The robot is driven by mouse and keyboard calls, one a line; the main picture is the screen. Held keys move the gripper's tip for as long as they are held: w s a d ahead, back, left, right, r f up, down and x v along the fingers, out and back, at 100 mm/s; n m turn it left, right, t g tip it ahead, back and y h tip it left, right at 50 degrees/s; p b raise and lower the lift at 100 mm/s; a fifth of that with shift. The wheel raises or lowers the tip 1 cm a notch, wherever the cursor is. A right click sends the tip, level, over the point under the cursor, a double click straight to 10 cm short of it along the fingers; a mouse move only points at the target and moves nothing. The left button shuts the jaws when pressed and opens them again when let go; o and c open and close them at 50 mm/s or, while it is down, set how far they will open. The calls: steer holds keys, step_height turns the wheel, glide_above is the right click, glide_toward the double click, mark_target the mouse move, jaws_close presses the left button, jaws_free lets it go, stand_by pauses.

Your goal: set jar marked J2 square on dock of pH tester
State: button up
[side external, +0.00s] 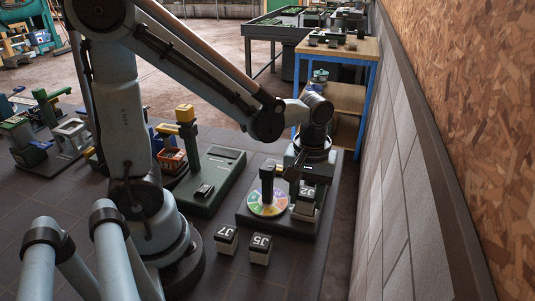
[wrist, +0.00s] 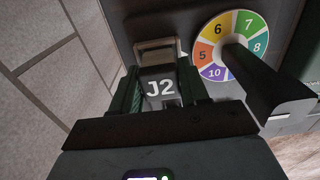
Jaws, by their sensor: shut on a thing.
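The jar marked J2 (wrist: 160,88) is between the two fingers of my gripper (wrist: 157,84) in the wrist view, its label facing the camera. My gripper is shut on it. In the side view my gripper (side external: 307,174) points down over the pH tester's right part, with jar J2 (side external: 306,193) beneath it. The pH tester (side external: 245,216) has a dark base and a coloured dial (side external: 267,209), which also shows in the wrist view (wrist: 205,56). A pale-edged frame (wrist: 156,44) lies just past the jar. I cannot tell whether the jar rests on the dock.
Jars J7 (side external: 227,238) and J5 (side external: 261,248) stand on the floor in front of the tester. A dark post (wrist: 262,82) rises by the dial, close to my gripper's right. A green station (side external: 213,184) stands to the left, a brick wall (side external: 390,215) to the right.

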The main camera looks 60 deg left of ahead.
mark_target(307, 191)
steer(key=shift+f, duration=0.1)
steer(key=o, duration=1.1)
step_height(307, 191, up, 12)
steer(key=a+f+m+t, duration=0.1)
steer(key=m+t, duration=0.1)
steer(key=m, duration=0.1)
steer(key=s+a+f+m+t, duration=0.1)
steer(key=m+t, duration=0.1)
steer(key=m, duration=0.1)
steer(key=f+m+t, duration=0.1)
steer(key=m+t, duration=0.2)
steer(key=shift+s+a+f, duration=0.15)
steer(key=shift+a+f, duration=0.1)
steer(key=shift+a, duration=0.15)
